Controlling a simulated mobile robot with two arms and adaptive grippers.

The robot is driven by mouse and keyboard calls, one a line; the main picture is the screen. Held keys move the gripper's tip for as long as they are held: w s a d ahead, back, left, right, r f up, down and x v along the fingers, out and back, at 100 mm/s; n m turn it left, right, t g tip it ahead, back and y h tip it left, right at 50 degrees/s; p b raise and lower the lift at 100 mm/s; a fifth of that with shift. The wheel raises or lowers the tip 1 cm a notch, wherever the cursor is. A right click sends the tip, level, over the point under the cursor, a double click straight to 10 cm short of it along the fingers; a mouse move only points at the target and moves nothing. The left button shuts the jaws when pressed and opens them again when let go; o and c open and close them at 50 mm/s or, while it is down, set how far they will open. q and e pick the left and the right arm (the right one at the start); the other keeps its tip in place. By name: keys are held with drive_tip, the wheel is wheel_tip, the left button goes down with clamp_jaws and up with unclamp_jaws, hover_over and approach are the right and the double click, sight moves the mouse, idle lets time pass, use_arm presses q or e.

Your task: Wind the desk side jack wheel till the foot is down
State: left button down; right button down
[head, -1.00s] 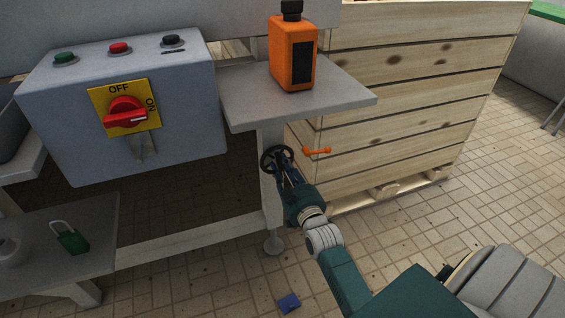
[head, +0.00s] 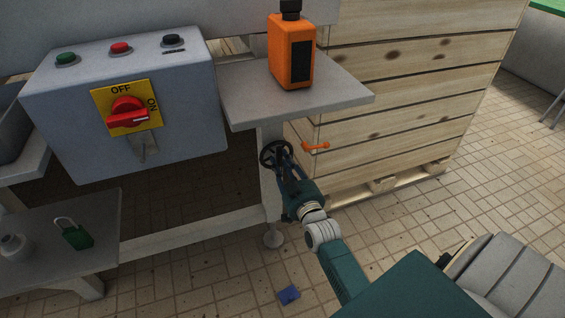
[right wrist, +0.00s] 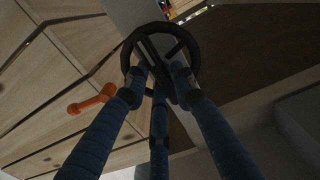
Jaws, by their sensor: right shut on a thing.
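The dark jack wheel (head: 276,154) is on the desk leg, below the small side shelf. In the right wrist view the wheel (right wrist: 197,58) shows as a black ring with spokes, in front of the pale leg. My right gripper (head: 283,165) is shut on the wheel; its blue fingers (right wrist: 160,85) reach the ring and spokes. The orange crank handle (head: 316,146) sticks out to the right of the wheel, apart from my fingers. My left gripper is out of view.
A grey control box (head: 130,110) with a red switch is at left. An orange bottle (head: 291,50) stands on the side shelf (head: 245,98). A wooden crate (head: 400,110) stands close to the right. A green padlock (head: 77,236) lies on the low shelf; a blue object (head: 289,295) is on the floor.

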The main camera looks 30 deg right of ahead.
drive_tip(key=c, duration=1.7)
unclamp_jaws()
drive_tip(key=shift+d, duration=0.25)
drive_tip(key=shift+o, duration=0.8)
drive_tip(key=shift+s+a, duration=0.1)
drive_tip(key=v, duration=1.2)
